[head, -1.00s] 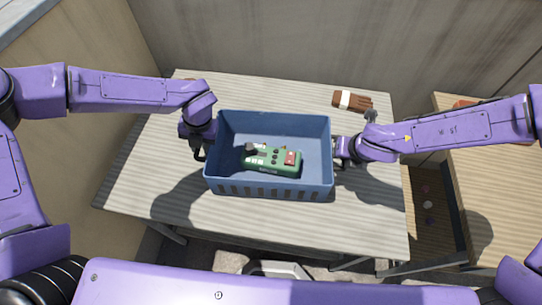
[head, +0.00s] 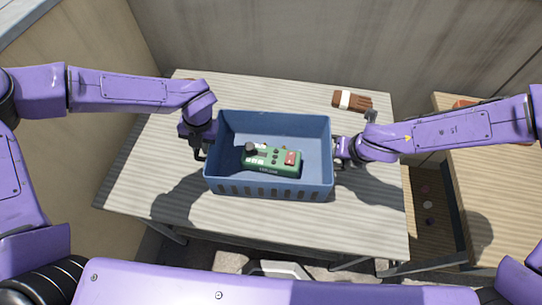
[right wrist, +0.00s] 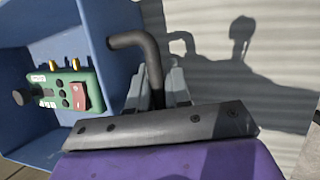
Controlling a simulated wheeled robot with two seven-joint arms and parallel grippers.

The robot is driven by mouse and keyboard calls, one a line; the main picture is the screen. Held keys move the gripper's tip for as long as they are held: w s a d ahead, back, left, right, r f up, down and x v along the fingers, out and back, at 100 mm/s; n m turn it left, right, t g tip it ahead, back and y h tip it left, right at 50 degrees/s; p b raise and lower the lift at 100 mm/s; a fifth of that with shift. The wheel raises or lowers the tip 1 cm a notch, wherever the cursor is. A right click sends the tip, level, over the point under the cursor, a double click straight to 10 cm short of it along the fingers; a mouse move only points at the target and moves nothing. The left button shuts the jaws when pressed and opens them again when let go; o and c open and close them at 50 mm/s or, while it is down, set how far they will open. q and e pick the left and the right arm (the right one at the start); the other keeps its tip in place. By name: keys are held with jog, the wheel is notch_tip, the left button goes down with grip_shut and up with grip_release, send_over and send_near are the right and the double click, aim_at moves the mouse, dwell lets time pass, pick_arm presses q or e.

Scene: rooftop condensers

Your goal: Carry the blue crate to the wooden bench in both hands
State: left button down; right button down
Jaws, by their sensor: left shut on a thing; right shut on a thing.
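The blue crate (head: 268,189) stands upright over the pale ridged table; I cannot tell whether its base touches the tabletop. A green control box (head: 272,161) with black knobs and a red switch lies inside it. My left gripper (head: 203,152) is shut at the crate's left side, its fingertips partly hidden. My right gripper (head: 339,150) is shut at the right side. The right wrist view shows its fingers (right wrist: 158,92) closed on a dark bent handle (right wrist: 148,58) beside the crate wall (right wrist: 108,30). A wooden bench (head: 500,195) stands at the right.
The pale table (head: 240,222) has free room around the crate. A brown glove-like thing with a white band (head: 352,101) lies at its back right. A gap separates table and bench, with small objects below. Walls (head: 300,45) close off the back and left.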

pick_arm(q)
jog(key=shift+w+r, duration=0.1)
jog(key=shift+r, duration=0.05)
pick_arm(e)
jog(key=shift+w+r, duration=0.1)
dwell(0.7)
